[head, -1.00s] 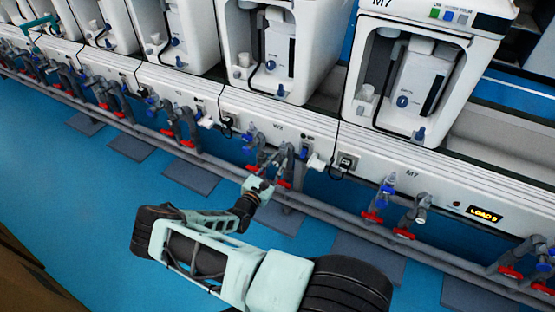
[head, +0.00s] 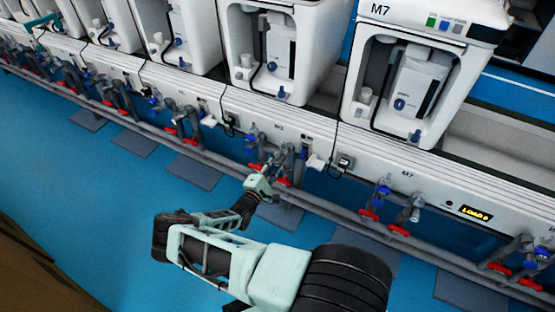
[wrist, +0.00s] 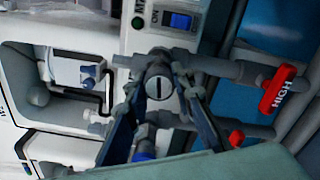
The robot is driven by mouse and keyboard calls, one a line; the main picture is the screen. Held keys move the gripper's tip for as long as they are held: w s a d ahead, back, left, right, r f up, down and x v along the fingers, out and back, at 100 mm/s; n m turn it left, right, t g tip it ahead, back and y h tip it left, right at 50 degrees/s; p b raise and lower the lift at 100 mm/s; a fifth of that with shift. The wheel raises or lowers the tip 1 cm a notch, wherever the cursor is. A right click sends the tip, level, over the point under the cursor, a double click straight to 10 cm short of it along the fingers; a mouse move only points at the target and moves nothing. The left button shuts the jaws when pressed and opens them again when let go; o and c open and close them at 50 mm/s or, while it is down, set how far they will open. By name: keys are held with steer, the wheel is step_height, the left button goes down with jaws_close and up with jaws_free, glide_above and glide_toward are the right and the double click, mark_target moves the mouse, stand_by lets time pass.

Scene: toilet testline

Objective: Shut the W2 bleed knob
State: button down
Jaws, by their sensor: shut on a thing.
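The W2 station is the white panel section (head: 279,128) left of M7 in the head view, with grey valves on its front. The W2 bleed knob shows in the wrist view as a round grey cap with a dark slot (wrist: 160,88), on a grey pipe fitting. My gripper (wrist: 157,82) is shut on it, one dark finger on each side. The slot stands upright in the wrist picture. In the head view my gripper (head: 272,162) is at the W2 valves, and its fingers partly hide the knob.
A red HIGH handle (wrist: 278,90) and another red handle (wrist: 235,138) are right of the knob in the wrist view.

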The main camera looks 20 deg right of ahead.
steer(key=shift+m+p, duration=0.35)
steer(key=shift+m, duration=0.65)
steer(key=c, duration=1.7)
jaws_free()
steer(key=shift+o, duration=0.2)
steer(key=v, duration=1.2)
